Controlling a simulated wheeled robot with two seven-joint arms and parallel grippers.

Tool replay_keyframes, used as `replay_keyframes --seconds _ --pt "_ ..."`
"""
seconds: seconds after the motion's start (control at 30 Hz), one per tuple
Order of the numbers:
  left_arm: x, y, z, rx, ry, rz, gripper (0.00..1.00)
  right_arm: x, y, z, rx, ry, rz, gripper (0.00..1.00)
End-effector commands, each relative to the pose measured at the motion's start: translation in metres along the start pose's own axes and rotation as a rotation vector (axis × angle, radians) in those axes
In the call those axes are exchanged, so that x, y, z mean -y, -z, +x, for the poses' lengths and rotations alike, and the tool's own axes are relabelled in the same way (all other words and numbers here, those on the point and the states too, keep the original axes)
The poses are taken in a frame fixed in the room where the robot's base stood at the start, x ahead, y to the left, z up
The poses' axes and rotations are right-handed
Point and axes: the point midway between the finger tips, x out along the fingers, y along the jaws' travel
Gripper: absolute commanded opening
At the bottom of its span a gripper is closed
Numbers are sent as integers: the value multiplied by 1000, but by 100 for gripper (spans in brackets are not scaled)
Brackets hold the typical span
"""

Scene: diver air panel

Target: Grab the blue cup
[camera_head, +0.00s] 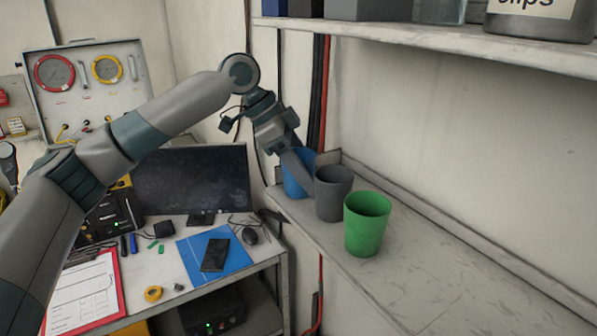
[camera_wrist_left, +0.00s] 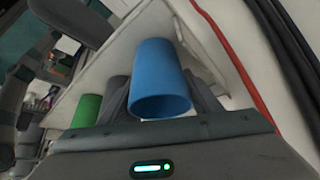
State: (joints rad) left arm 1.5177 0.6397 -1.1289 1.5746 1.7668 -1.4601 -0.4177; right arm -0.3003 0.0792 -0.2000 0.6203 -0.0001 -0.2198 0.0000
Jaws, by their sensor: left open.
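The blue cup (camera_head: 298,184) stands on the shelf at its far left end, partly hidden by my gripper and the grey cup. My left gripper (camera_head: 297,163) is open and reaches down at the blue cup. In the left wrist view the blue cup (camera_wrist_left: 160,80) lies between the two open fingers (camera_wrist_left: 162,100), one on each side. Whether either finger touches it I cannot tell. My right gripper is not in view.
A grey cup (camera_head: 333,193) stands close beside the blue one, and a green cup (camera_head: 367,224) stands nearer. An upper shelf (camera_head: 440,38) hangs above. The shelf's right part is clear. A monitor (camera_head: 191,180) stands on the lower desk.

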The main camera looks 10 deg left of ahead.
Motion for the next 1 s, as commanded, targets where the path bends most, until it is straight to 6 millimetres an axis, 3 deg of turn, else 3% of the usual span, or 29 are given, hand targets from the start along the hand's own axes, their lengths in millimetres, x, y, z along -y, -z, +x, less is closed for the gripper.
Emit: replay_keyframes --seconds 0.43,0.53,0.57,1.0 --pt "0 0 1 0 -1 0 58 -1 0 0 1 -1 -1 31" --pt "0 0 1 0 -1 0 36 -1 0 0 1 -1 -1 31" --pt "0 0 1 0 -1 0 33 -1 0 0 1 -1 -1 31" --pt "0 2 -2 0 0 0 33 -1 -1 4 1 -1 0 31"
